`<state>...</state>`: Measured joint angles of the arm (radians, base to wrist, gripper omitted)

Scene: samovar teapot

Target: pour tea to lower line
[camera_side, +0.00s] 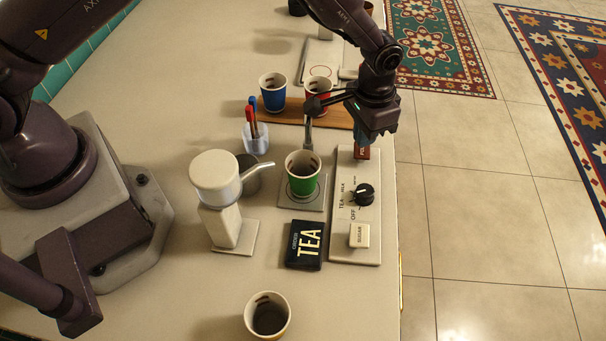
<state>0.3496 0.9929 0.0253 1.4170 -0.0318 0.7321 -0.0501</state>
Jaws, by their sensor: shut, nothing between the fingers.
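A green paper cup (302,182) stands upright on a small grey square pad (314,204), just in front of a thin grey metal upright (308,132). Its inside looks dark; the liquid level and any lines cannot be made out. To its right, a pale control panel (344,238) carries a black knob (363,195) with TEA, MILK and OFF marks; I cannot tell which mark it points at. A red block-like button (362,154) is at the panel's far end. My gripper (364,143) is shut and empty, right at the red button; contact is unclear.
A black TEA sign (304,245) lies by a SUGAR button (359,235). A white dispenser (225,200) and metal jug (252,180) stand left. Blue (272,93) and red (317,95) cups stand behind near a pen holder (255,137). Another cup (267,316) stands in front.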

